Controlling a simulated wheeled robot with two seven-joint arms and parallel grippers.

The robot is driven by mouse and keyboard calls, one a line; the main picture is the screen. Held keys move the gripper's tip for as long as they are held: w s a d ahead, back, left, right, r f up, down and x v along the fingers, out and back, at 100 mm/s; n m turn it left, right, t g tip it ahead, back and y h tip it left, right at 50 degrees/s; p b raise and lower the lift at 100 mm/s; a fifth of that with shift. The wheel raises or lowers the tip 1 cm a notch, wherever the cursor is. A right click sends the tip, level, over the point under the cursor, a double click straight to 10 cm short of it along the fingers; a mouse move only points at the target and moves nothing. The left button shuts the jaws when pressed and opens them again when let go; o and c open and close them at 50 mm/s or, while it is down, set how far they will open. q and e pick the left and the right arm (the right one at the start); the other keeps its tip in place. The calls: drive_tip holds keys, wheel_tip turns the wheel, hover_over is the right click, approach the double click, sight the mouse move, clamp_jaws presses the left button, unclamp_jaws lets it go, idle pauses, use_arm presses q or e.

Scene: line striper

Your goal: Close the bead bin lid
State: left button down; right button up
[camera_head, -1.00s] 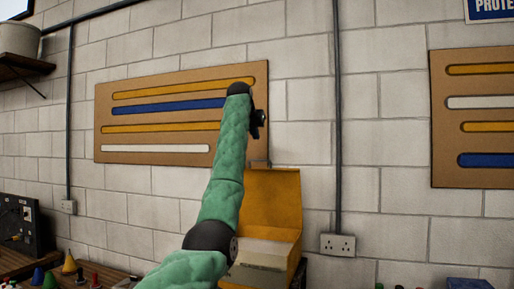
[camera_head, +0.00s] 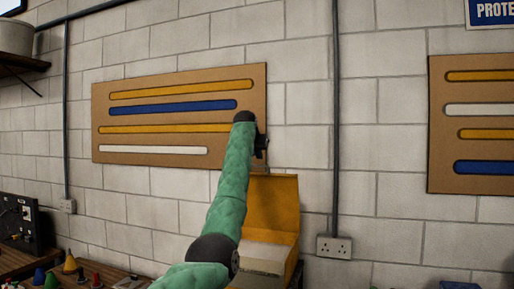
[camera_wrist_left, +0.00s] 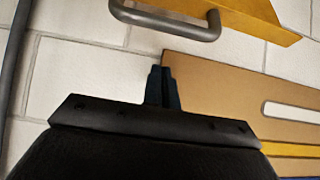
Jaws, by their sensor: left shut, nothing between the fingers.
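The yellow bead bin (camera_head: 292,275) stands low against the wall in the head view, partly hidden behind my left arm. Its lid (camera_head: 274,205) is open and stands nearly upright above a pale interior. My left gripper (camera_head: 262,152) is just above the lid's top edge. In the left wrist view, my left gripper (camera_wrist_left: 160,72) is shut and empty, its fingers together. The grey lid handle (camera_wrist_left: 170,22) and the yellow lid edge (camera_wrist_left: 255,14) lie beyond the fingertips, with a visible gap. My right gripper is not in view.
A board with coloured strips (camera_head: 180,118) hangs on the block wall behind my arm. A dark control box (camera_head: 18,228) and several small coloured cones and knobs are at lower left. A wall socket (camera_head: 334,247) and a vertical conduit (camera_head: 336,120) are right of the bin.

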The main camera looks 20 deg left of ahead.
use_arm(q)
drive_tip(key=shift+s+f, duration=0.15)
drive_tip(key=shift+s, duration=0.05)
drive_tip(key=shift+s+a+f+p, duration=0.1)
drive_tip(key=shift+s+f+p, duration=0.1)
drive_tip(key=shift+s+p, duration=0.3)
drive_tip(key=shift+s+f+p, duration=0.2)
drive_tip(key=shift+s+p, duration=0.15)
drive_tip(key=shift+s, duration=0.1)
drive_tip(key=shift+s+f, duration=0.4)
drive_tip(key=shift+s, duration=0.05)
drive_tip(key=shift+f, duration=0.1)
